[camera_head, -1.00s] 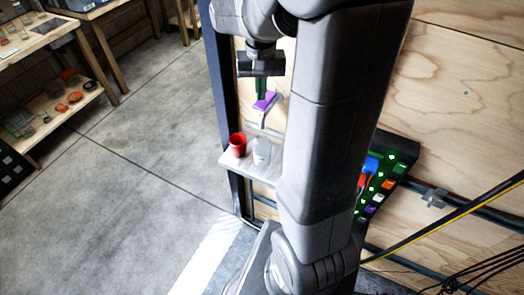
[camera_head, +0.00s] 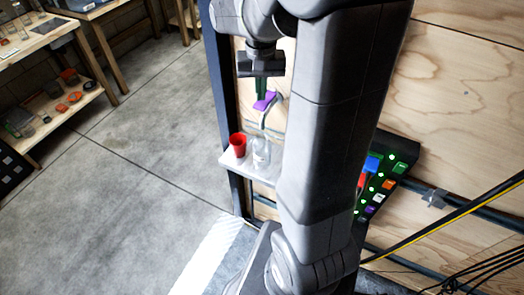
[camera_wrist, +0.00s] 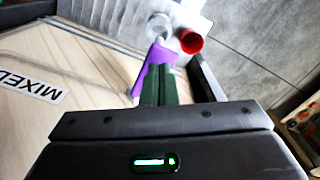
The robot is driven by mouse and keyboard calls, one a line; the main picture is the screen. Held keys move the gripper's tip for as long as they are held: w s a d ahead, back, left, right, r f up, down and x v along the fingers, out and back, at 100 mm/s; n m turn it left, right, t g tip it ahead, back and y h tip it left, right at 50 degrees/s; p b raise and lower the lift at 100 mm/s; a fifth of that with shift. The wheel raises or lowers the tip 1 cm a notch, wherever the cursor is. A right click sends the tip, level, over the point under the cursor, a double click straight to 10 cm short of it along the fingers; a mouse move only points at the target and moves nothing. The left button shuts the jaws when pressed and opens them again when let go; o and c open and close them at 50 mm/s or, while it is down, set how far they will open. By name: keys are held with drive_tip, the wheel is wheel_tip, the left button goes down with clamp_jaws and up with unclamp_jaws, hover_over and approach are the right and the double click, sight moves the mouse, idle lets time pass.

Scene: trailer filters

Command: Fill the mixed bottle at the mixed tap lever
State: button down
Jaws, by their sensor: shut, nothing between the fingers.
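The purple mixed tap lever (camera_head: 265,101) is on the wooden panel, above a small shelf. It also shows in the wrist view (camera_wrist: 150,70), close to my fingertips. My gripper (camera_head: 261,95) is shut and empty, pointing down with its dark green fingers at the lever and seemingly touching it. The fingers show in the wrist view too (camera_wrist: 160,70). A clear bottle (camera_head: 261,153) stands upright on the shelf below the tap's thin spout. Whether liquid is running or in the bottle is too small to tell.
A red cup (camera_head: 238,145) stands left of the bottle on the light shelf (camera_head: 233,164). A "MIXED" label (camera_wrist: 28,85) is on the panel. A dark board with coloured blocks (camera_head: 385,180) is at right, partly behind my arm. The floor at left is clear.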

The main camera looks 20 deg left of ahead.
sight(261, 104)
drive_tip(key=shift+f, duration=0.1)
idle(0.5)
drive_tip(key=shift+f+b, duration=1)
drive_tip(key=shift+f, duration=0.4)
idle(6.0)
